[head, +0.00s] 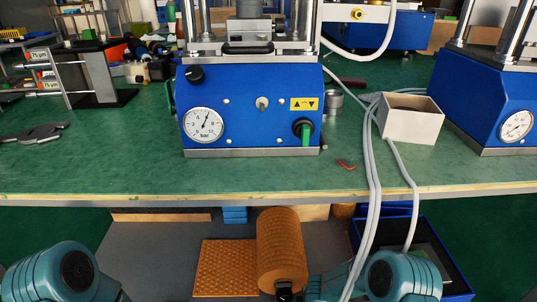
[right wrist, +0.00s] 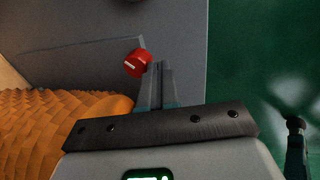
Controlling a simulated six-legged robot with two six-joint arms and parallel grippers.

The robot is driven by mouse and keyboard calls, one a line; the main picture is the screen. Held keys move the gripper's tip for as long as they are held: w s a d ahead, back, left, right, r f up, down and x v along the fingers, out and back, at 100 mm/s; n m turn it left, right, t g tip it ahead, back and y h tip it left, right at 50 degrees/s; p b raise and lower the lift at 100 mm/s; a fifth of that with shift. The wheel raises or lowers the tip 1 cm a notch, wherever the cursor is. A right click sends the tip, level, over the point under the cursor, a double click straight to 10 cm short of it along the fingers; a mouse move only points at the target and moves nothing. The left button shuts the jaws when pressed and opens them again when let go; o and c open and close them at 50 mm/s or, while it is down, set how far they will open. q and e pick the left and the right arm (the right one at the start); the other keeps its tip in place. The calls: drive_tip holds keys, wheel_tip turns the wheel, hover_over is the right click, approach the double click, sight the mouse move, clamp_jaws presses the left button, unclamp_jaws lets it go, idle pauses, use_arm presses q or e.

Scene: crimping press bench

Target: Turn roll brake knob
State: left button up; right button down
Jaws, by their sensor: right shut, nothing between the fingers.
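The red brake knob (right wrist: 136,62), with a white mark line on its face, shows in the right wrist view. It sits just left of the tips of my right gripper (right wrist: 158,68). My right gripper is shut with nothing between its fingers; whether the fingertips touch the knob I cannot tell. The orange textured roll (right wrist: 60,130) fills the lower left of that view. In the head view the roll (head: 282,245) lies below the bench's front edge, and I cannot make out the knob there. My left gripper is not in view.
The green bench top (head: 90,170) carries a blue press (head: 250,130) with gauge and knobs. White hoses (head: 374,180) hang over the bench edge near the roll. A blue bin (head: 440,235) stands below at right, and an orange sheet (head: 228,265) lies left of the roll.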

drive_tip(key=shift+w+a, duration=0.1)
drive_tip(key=shift+a, duration=0.15)
idle(0.4)
drive_tip(key=shift+s+a, duration=0.1)
drive_tip(key=shift+s, duration=0.3)
drive_tip(key=p+v, duration=0.2)
drive_tip(key=v, duration=0.1)
drive_tip(key=w+p+v, duration=0.1)
drive_tip(key=p+v, duration=0.1)
drive_tip(key=shift+w+r, duration=0.1)
drive_tip(key=shift+r, duration=0.45)
